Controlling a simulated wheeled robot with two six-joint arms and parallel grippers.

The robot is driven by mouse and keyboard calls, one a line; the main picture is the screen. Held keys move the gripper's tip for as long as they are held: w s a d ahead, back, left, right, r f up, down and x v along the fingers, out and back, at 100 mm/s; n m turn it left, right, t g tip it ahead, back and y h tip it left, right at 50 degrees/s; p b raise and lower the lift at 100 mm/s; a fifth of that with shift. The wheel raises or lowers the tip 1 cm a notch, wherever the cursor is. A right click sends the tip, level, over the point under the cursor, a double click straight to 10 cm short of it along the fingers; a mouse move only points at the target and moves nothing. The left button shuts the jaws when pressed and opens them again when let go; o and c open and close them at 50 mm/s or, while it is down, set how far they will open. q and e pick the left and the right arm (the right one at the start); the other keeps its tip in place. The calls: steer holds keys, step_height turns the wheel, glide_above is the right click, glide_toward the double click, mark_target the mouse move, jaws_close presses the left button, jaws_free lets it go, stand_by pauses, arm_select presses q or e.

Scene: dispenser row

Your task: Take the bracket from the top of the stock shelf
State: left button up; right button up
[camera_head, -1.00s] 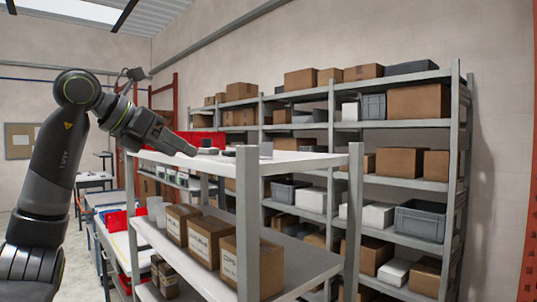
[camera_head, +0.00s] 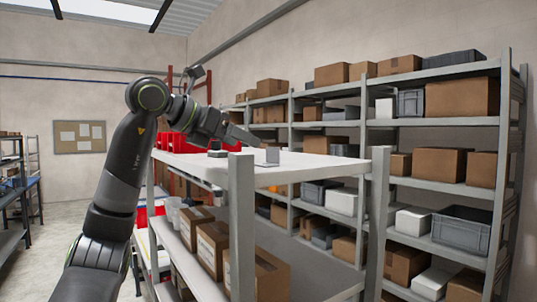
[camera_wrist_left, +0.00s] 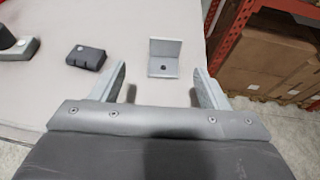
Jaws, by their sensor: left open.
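The bracket (camera_head: 272,155) is a small grey L-shaped piece with one upright plate. It stands on the white top board of the stock shelf (camera_head: 325,168), near the front post. In the left wrist view the bracket (camera_wrist_left: 165,57) shows a flat flange with a dark hole, just beyond the fingertips and nearer the right finger. My left gripper (camera_head: 252,138) is above the top board, left of the bracket in the head view. Its fingers (camera_wrist_left: 160,80) are apart with nothing between them. My right gripper is not in view.
A dark block (camera_wrist_left: 86,57) lies on the top board left of the bracket. Another dark-and-grey part (camera_wrist_left: 17,46) is farther left. Grey front posts (camera_head: 242,220) rise beside the board. Cartons (camera_head: 257,275) fill the shelf below. A loaded rack (camera_head: 440,160) stands behind.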

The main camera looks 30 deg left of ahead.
mark_target(272, 151)
arm_select(q)
steer(key=p+x, duration=0.1)
steer(key=x, duration=0.3)
steer(key=shift+r, duration=0.15)
steer(key=shift+w+d+f, duration=0.2)
steer(key=shift+w+f, duration=0.05)
steer(key=shift+w, duration=0.25)
steer(key=shift+d+p, duration=0.1)
steer(key=shift+p, duration=0.2)
steer(key=p+x, duration=0.1)
steer(key=x, duration=0.1)
steer(key=p+x, duration=0.2)
steer(key=shift+d+r, duration=0.25)
steer(key=shift+d, duration=0.05)
steer(key=shift+w+d+f, duration=0.1)
steer(key=shift+w+f, duration=0.2)
steer(key=shift+w, duration=0.05)
steer(key=shift+s, duration=0.15)
steer(key=shift+c, duration=0.8)
steer(key=c, duration=0.9)
steer(key=shift+c, duration=0.2)
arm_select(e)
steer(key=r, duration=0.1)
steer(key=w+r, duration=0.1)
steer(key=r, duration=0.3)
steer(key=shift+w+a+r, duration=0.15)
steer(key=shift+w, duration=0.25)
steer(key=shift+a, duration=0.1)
